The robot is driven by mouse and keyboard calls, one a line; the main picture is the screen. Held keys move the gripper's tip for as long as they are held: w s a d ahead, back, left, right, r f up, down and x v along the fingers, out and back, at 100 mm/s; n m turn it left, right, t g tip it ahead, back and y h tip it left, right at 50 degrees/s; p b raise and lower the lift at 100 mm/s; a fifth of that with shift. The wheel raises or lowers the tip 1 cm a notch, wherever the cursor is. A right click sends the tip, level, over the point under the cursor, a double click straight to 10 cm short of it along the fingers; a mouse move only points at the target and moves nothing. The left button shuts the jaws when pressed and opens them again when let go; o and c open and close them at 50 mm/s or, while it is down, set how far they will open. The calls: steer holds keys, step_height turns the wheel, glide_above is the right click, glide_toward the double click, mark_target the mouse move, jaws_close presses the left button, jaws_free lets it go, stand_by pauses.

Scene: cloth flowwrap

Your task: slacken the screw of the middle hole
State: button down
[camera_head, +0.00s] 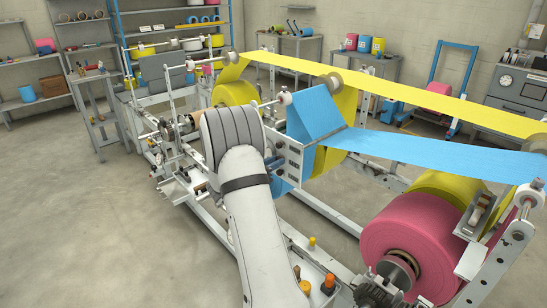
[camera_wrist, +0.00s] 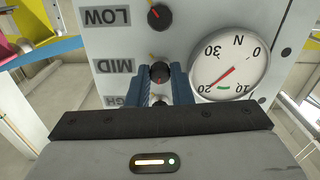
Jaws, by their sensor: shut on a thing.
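In the wrist view a pale panel (camera_wrist: 105,70) carries dark round screw knobs in a line, with upside-down labels LOW, MID and HIGH. The middle screw (camera_wrist: 160,72), beside MID, sits between the blue-grey fingertips of my gripper (camera_wrist: 161,74), which is shut on it. The high screw (camera_wrist: 158,100) is between the fingers, nearer the palm, and partly hidden. A round dial (camera_wrist: 229,70) is right of the fingers; its red needle points near 20, by a green arc.
The wrapping machine fills the head view, with a blue web (camera_head: 430,150), a yellow web (camera_head: 400,88) and a pink roll (camera_head: 412,240). Orange and yellow knobs (camera_head: 328,282) stand low beside my arm. Floor at the left (camera_head: 80,220) is clear.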

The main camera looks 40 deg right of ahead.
steer(key=shift+n+p, duration=0.3)
steer(key=shift+n, duration=0.2)
steer(key=c, duration=1.3)
jaws_free()
